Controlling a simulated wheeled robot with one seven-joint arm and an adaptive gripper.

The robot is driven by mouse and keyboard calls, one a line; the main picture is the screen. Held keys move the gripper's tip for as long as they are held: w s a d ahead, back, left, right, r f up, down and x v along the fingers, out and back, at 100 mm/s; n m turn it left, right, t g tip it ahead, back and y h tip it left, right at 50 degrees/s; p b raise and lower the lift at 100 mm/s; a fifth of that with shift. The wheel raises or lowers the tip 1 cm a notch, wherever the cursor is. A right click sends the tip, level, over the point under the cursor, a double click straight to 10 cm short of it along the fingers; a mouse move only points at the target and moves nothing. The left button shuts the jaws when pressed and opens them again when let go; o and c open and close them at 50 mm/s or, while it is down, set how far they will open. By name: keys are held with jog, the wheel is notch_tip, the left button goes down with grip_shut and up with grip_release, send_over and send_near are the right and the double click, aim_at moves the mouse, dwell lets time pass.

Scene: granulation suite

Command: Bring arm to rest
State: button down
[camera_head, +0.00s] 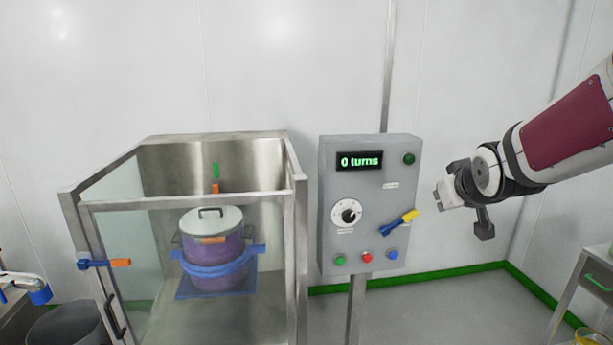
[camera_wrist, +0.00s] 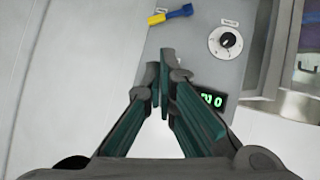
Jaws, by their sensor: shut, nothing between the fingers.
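My gripper (camera_head: 447,192) is at the right in the head view, at the end of my raised arm. It is just right of the grey control box (camera_head: 363,245), apart from the blue and yellow lever (camera_head: 399,222). In the wrist view my gripper (camera_wrist: 162,72) is shut and empty, its fingertips together in front of the control box. The lever (camera_wrist: 170,14) shows there at the top, and the dial (camera_wrist: 225,42) to the right of the fingertips. The box's display (camera_head: 359,161) reads "0 turns" in the head view.
Left of the box is a glass-sided cabinet (camera_head: 293,230) holding a lidded purple drum (camera_head: 213,259) with a blue strap. A metal cart (camera_head: 594,270) stands at the right edge. The wall behind my gripper is bare.

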jog(key=s+a+m+g+y, duration=0.1)
jog(key=s+a, duration=0.3)
jog(key=s, duration=1.1)
jog(key=s+a+f+g, duration=0.1)
jog(key=s+a+g, duration=0.3)
jog(key=s, duration=1.1)
jog(key=shift+s+a+f+m+y, duration=0.15)
jog(key=shift+a+f+m+y, duration=0.1)
jog(key=shift+a+m+y, duration=0.25)
